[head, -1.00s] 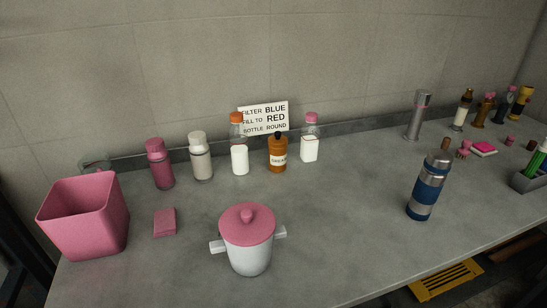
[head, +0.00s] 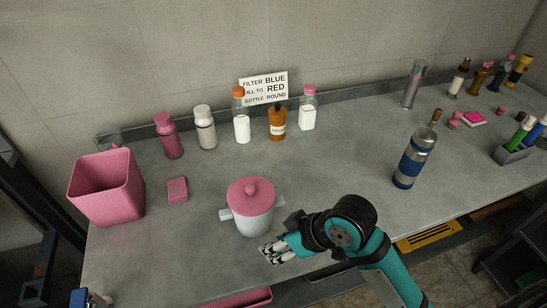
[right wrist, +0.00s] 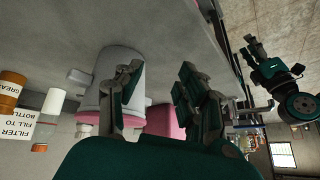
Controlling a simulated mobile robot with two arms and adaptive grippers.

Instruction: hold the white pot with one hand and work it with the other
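The white pot (head: 252,224) stands upright near the front edge of the counter. Its pink lid (head: 250,194) with a round knob is on it, and a white handle shows on each side. My right gripper (head: 272,251) is just in front of the pot, to its lower right. In the right wrist view its fingers (right wrist: 158,75) are spread apart, with the pot (right wrist: 110,72) beyond them, and nothing is held. A small part of what seems to be my left gripper (head: 95,298) shows at the bottom left, mostly cut off.
A pink bin (head: 106,190) and a pink block (head: 177,189) lie left of the pot. Several bottles stand behind by a sign (head: 265,88). The counter between pot and flask is clear.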

